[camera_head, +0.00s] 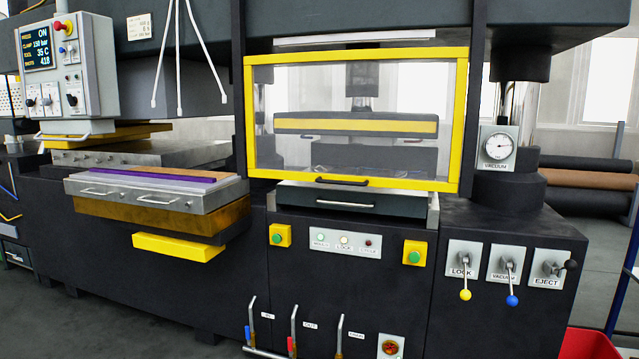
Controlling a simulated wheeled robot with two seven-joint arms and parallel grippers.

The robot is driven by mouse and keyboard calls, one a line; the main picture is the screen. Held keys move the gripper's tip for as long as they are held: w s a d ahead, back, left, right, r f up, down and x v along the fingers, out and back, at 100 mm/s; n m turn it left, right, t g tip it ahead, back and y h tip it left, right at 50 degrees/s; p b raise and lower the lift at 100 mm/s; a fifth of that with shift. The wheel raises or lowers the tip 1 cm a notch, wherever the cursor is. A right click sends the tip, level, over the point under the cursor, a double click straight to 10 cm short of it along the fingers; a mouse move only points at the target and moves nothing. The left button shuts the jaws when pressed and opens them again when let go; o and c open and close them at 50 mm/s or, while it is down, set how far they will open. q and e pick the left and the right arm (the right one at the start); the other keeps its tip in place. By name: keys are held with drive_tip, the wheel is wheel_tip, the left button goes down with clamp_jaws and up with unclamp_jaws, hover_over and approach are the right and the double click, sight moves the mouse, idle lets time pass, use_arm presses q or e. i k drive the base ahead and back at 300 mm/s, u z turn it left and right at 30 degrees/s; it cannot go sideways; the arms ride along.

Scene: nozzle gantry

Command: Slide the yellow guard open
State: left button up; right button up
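The yellow guard (463,120) is a yellow-framed clear panel in the middle of the machine in the head view. It is down and covers the press opening. A dark handle (341,181) runs along the middle of its lower rail. Through the panel I see a dark press head with a yellow band (355,125). Neither of my grippers is in view.
Below the guard is a dark drawer front (350,201) with a pale handle. Lock, vacuum and eject levers (509,270) stick out at the right. A metal tray (155,192) juts out at the left. A red bin (588,344) stands at bottom right.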

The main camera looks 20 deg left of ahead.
sight(461, 53)
drive_tip(key=u, duration=0.85)
drive_tip(key=i, duration=0.75)
drive_tip(key=u, duration=0.9)
drive_tip(key=i, duration=1.05)
drive_tip(key=z, duration=0.25)
